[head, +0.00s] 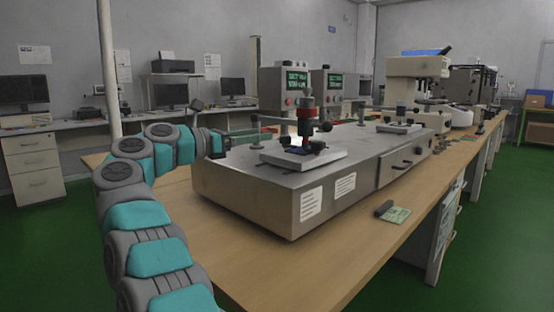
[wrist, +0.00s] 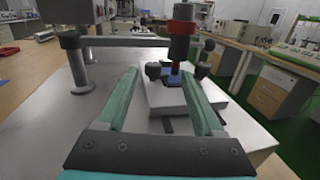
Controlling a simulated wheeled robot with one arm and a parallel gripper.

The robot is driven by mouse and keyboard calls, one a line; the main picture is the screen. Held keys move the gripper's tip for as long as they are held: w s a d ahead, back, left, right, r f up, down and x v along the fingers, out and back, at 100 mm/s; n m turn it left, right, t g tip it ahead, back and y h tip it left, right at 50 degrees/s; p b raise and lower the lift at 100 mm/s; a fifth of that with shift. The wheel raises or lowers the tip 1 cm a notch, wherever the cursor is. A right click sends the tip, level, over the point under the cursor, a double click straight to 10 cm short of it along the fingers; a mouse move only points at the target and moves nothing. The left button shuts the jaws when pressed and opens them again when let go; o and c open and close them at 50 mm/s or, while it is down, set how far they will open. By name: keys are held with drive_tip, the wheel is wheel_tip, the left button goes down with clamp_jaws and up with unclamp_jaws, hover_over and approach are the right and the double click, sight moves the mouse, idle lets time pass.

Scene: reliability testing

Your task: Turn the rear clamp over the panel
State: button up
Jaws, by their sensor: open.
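A white fixture block (head: 318,158) sits on the grey machine's top, with a small blue panel (wrist: 173,79) on it. Dark clamps with round knobs stand beside the panel, one on the left (wrist: 153,71) and one on the right (wrist: 202,69) in the wrist view. I cannot tell for sure which is the rear one or whether either lies over the panel. A red and black probe head (head: 305,114) hangs above the panel and hides part of it. My gripper (wrist: 158,77) is open and empty, its green fingers pointing at the fixture from a short distance.
The grey machine (head: 248,199) stands on a wooden bench (head: 330,270). A horizontal arm on a post (wrist: 75,62) reaches to the probe head, left of my fingers. A second fixture (head: 400,127) is farther along. A green card (head: 397,215) lies on the bench in front.

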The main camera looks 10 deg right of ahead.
sight(282, 140)
drive_tip(key=b, duration=0.1)
drive_tip(key=s+f+n+t+b, duration=0.1)
drive_tip(key=b, duration=0.1)
drive_tip(key=shift+d+f+y, duration=0.2)
drive_tip(key=shift+d+y, duration=0.2)
drive_tip(key=n+t+y+b, duration=0.1)
drive_tip(key=b, duration=0.1)
drive_tip(key=f+n+t+b, duration=0.1)
drive_tip(key=t+b, duration=0.1)
drive_tip(key=b, duration=0.1)
drive_tip(key=shift+s+d+y, duration=0.15)
drive_tip(key=shift+y, duration=0.25)
drive_tip(key=shift+p+x, duration=0.9)
drive_tip(key=shift+x, duration=3.05)
clamp_jaws()
